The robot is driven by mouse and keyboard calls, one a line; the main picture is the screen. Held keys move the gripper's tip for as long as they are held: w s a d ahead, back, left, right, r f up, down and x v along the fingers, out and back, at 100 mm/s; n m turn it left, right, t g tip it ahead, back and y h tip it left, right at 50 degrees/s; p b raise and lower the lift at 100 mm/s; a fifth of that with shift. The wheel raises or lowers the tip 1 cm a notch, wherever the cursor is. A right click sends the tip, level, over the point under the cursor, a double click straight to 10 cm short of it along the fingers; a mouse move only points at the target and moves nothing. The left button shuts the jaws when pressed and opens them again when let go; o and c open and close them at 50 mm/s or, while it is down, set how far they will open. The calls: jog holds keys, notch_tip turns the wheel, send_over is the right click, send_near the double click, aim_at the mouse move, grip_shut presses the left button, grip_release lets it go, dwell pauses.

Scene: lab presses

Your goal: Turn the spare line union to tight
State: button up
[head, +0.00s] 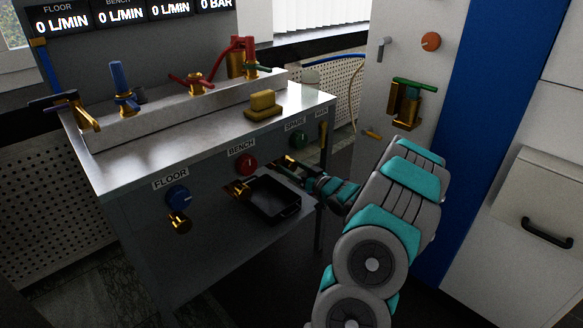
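A brass fitting (286,160), which looks like the spare line union, juts from the panel below and left of that knob. My gripper (294,168) is at this fitting, coming from the lower right. Its fingers are small and dark here, and I cannot tell whether they touch or close around the union. The union's far side and its tightness cannot be seen.
A black tray (270,214) sits below my gripper. The BENCH red knob (246,164) and FLOOR blue knob (178,197) have brass fittings beneath them. A yellow sponge-like block (263,104) lies on the benchtop (190,134). A green-handled brass valve (408,100) is on the wall panel.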

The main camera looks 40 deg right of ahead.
jog(key=shift+o, duration=0.3)
jog(key=shift+s, duration=0.1)
jog(key=s, duration=0.7)
jog(key=shift+s+d+b, duration=0.25)
jog(key=shift+s+b, duration=0.05)
jog(key=shift+w+a+f+n+b, duration=0.15)
jog(key=shift+w+n+b, duration=1)
jog(key=shift+w, duration=1)
jog(key=shift+w+a+f+n+b, duration=0.1)
jog(key=shift+w+n+b, duration=0.65)
jog(key=shift+w+n, duration=1.05)
jog(key=shift+w+m, duration=0.35)
jog(key=shift+c, duration=0.3)
